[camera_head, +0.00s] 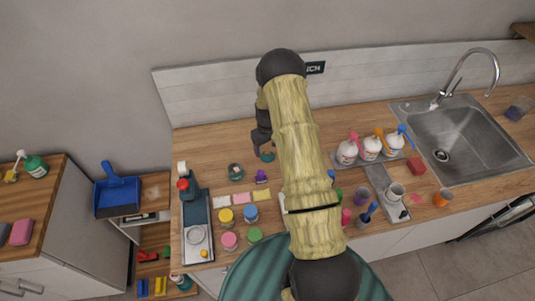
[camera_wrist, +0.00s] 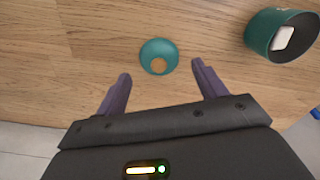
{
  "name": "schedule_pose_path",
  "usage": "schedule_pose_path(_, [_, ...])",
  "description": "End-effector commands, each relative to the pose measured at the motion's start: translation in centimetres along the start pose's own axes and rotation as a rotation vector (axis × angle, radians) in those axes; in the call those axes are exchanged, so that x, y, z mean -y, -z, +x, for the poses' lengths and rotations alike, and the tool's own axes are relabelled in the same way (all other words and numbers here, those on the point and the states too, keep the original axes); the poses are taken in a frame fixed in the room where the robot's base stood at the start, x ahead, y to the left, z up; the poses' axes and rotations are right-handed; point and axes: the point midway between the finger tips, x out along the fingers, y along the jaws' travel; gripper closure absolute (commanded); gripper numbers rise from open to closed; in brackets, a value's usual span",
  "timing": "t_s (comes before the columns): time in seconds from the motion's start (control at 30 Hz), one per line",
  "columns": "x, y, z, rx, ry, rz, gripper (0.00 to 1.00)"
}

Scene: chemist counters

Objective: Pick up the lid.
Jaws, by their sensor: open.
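The lid is a round teal disc (camera_wrist: 158,50) with a tan round centre, lying on the wooden counter in the wrist view. In the head view the teal lid (camera_head: 269,157) shows partly beside my gripper (camera_head: 263,147). In the wrist view my gripper (camera_wrist: 160,72) is open and empty, its two dark fingers pointing toward the lid, with the lid ahead and roughly centred between the fingertips. I cannot tell the height gap. A teal open jar (camera_wrist: 262,32) with a white block inside lies at the upper right of the wrist view; it also shows in the head view (camera_head: 235,173).
A purple item (camera_head: 262,176), coloured note pads (camera_head: 242,198) and several small coloured jars (camera_head: 250,213) sit near the lid. White bottles (camera_head: 371,148) and a sink (camera_head: 455,140) are at the right. Behind the lid the counter is clear.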

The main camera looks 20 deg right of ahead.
Motion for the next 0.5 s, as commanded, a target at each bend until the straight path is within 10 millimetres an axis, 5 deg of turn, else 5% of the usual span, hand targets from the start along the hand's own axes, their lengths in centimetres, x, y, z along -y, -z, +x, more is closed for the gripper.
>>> schedule_pose_path(0.5, [-0.1,-0.1,3.2,-0.001,0.000,0.000,0.29])
